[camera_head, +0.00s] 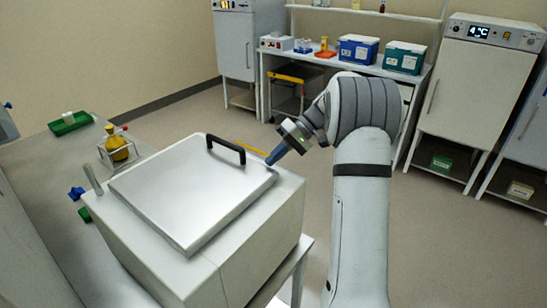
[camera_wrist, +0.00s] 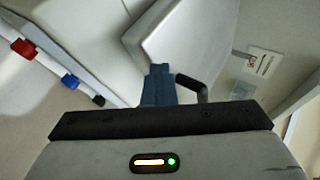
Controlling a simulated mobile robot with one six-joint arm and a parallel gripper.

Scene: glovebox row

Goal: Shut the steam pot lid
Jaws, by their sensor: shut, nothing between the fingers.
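The steam pot (camera_head: 245,255) is a white box in the lower left of the head view. Its square metal lid (camera_head: 180,195) lies over the top, with a black bar handle (camera_head: 226,149) near the far edge. Whether the lid sits fully flush cannot be told. My gripper (camera_head: 272,160) is at the lid's right far corner, beside the handle, with its blue fingers shut and empty. In the wrist view the fingers (camera_wrist: 157,85) point at the lid edge (camera_wrist: 150,55), and the handle (camera_wrist: 191,85) is just right of them. Whether they touch the lid is unclear.
A yellow flask (camera_head: 118,150) in a wire stand and a green tray (camera_head: 70,123) are on the grey bench left of the pot. A bench with blue boxes (camera_head: 357,49) and a white cabinet (camera_head: 470,90) stand behind. Floor between is clear.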

